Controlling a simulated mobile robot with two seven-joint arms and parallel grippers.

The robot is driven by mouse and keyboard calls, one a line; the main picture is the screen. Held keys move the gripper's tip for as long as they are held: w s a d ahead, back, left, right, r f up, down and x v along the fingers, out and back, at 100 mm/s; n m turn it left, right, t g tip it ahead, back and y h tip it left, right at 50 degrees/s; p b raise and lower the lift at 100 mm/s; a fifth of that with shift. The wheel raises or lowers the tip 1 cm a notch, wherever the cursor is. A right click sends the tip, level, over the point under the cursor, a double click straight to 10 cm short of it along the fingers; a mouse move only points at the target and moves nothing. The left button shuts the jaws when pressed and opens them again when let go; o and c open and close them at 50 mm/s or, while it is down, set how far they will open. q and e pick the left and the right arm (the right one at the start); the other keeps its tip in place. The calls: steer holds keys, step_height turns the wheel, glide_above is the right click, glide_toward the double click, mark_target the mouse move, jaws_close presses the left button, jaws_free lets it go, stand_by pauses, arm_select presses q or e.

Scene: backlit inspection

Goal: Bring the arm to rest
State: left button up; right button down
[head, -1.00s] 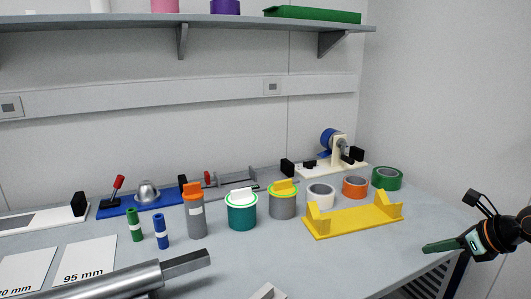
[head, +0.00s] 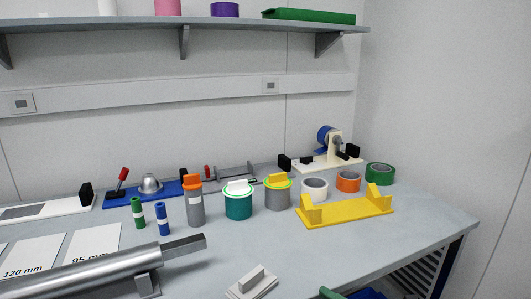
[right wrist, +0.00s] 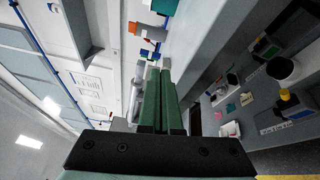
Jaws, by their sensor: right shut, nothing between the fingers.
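My right gripper shows only partly in the head view, as a green fingertip (head: 328,293) at the bottom edge, low in front of the bench. In the right wrist view its two long green fingers (right wrist: 158,75) lie together, shut with nothing between them. The rest of the right arm is out of the head view. My left gripper is in neither current view.
The grey bench (head: 300,248) carries a yellow bracket (head: 345,212), lidded canisters, tape rolls and a metal cylinder (head: 95,267). A small pale block (head: 251,283) lies near the front edge. A shelf (head: 150,28) runs along the wall above.

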steer(key=s+f+m+g+h, duration=0.3)
steer(key=s+f+m+h, duration=0.7)
steer(key=s+f+m, duration=1.35)
arm_select(q)
steer(key=s+a+r+p, duration=0.1)
steer(key=a+r+p, duration=0.2)
steer(key=r+p, duration=0.9)
steer(key=p, duration=0.4)
steer(key=shift+s+r+n+y+p, duration=0.25)
steer(key=shift+s+n+y+p, duration=0.05)
steer(key=shift+s+y+p, duration=0.1)
arm_select(e)
steer(key=d+r+m, duration=0.3)
steer(key=r, duration=1)
steer(key=shift+w+r+m+h, duration=0.3)
steer(key=shift+w+r+m, duration=0.05)
steer(key=shift+r, duration=0.05)
